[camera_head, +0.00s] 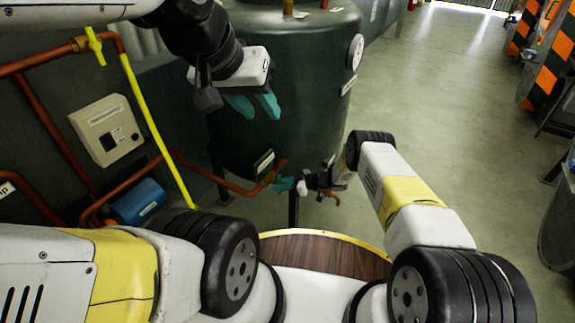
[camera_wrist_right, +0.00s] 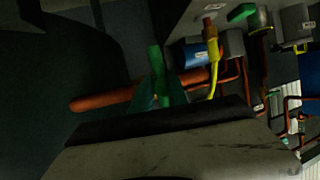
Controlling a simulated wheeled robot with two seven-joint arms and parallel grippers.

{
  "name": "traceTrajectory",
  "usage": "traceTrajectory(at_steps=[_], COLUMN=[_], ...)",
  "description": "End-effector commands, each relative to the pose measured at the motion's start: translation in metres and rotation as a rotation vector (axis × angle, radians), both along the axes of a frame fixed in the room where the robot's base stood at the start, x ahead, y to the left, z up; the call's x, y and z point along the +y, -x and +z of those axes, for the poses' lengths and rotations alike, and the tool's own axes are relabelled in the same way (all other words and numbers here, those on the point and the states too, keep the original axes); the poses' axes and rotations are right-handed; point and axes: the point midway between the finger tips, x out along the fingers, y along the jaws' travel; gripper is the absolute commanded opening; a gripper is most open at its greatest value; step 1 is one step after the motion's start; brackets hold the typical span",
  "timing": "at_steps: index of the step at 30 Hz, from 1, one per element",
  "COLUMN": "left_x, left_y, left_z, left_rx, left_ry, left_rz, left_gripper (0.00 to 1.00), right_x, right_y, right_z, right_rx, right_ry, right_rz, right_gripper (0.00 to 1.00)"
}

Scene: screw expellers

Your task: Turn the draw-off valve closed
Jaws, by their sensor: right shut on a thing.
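In the right wrist view the green fingers (camera_wrist_right: 165,88) come together in front of the copper pipe (camera_wrist_right: 105,100). My left gripper (camera_head: 253,106) hangs in front of the tank, its fingers apart and empty, touching nothing.
Copper pipes (camera_head: 58,135), a yellow pipe (camera_head: 152,125), a blue cylinder (camera_head: 138,202) and a beige control box (camera_head: 106,130) stand at the left. The floor (camera_head: 440,90) at the right is clear.

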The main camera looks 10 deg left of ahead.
Motion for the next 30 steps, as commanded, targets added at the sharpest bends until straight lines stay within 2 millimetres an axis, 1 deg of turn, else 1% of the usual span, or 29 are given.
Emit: traceTrajectory(at_steps=[7,8,10,11,23,30], left_x=[0.0,0.0,0.0,0.0,0.0,0.0], left_y=[0.0,0.0,0.0,0.0,0.0,0.0], left_z=[0.0,0.0,0.0,0.0,0.0,0.0], left_rx=[0.0,0.0,0.0,0.0,0.0,0.0], left_ry=[0.0,0.0,0.0,0.0,0.0,0.0], left_rz=[0.0,0.0,0.0,0.0,0.0,0.0], left_gripper=[0.36,0.36,0.36,0.36,0.36,0.36], right_x=[-0.0007,-0.0007,-0.0005,-0.0005,0.0002,0.0009], right_y=[0.0019,0.0019,0.0017,0.0016,0.0001,-0.0005], right_z=[-0.0016,-0.0016,-0.0013,-0.0012,0.0005,0.0025], right_rx=[0.003,0.003,0.002,0.002,-0.019,-0.166], right_ry=[0.001,0.001,0.001,0.001,0.005,0.056], right_rz=[0.002,0.002,0.002,0.001,-0.001,-0.002], right_gripper=[0.0,0.23,0.37,0.4,0.4,0.4])
